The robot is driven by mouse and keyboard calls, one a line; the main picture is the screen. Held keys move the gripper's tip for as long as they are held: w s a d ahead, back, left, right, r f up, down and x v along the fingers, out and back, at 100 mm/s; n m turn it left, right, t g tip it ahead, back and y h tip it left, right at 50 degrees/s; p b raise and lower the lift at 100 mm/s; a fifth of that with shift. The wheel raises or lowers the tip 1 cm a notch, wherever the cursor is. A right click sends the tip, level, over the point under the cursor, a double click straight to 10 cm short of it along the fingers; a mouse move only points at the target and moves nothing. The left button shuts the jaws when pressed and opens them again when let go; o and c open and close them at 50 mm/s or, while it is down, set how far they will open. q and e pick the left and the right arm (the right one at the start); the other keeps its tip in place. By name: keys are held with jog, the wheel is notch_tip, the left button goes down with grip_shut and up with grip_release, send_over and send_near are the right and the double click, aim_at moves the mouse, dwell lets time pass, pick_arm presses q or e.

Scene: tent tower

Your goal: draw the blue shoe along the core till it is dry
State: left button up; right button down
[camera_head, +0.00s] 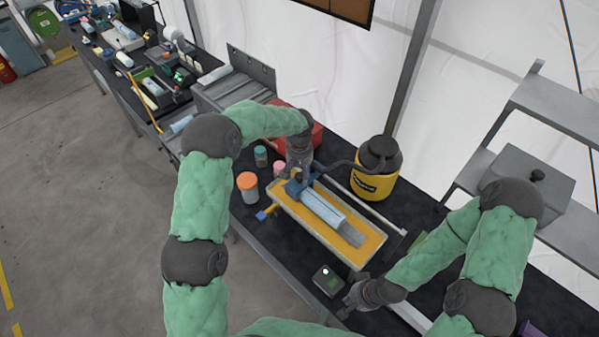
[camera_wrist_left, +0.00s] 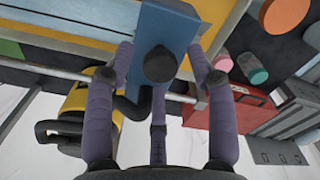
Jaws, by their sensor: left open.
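The blue shoe (camera_head: 292,188) sits at the far left end of the pale blue core (camera_head: 322,208), which lies in a yellow-lined tray (camera_head: 287,213). The core's near right end looks grey. In the left wrist view the shoe (camera_wrist_left: 172,22) has a dark round knob (camera_wrist_left: 160,64). My left gripper (camera_head: 297,178) is over the shoe. In its wrist view the open fingers (camera_wrist_left: 162,62) stand on either side of the knob; contact is unclear. My right gripper (camera_head: 347,306) is low at the bench front, its fingers too small to read.
A yellow-and-black vacuum (camera_head: 376,170) stands behind the tray, its dark hose (camera_head: 338,164) running toward the shoe. An orange-lidded jar (camera_head: 247,187) and smaller jars stand left. A dark box (camera_head: 327,281) lies beside my right gripper. A red case (camera_head: 316,133) is behind my left arm.

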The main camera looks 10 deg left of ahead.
pick_arm(q)
jog(key=shift+s, duration=0.1)
jog(key=shift+r, duration=0.1)
jog(key=c, duration=0.5)
grip_shut()
jog(key=shift+w+a+b, duration=0.55)
jog(key=shift+a+b, duration=0.1)
jog(key=shift+a, duration=0.2)
jog(key=shift+o, duration=1)
grip_release()
jog(key=o, duration=0.3)
jog(key=shift+w+a, duration=0.1)
jog(key=shift+a, duration=0.05)
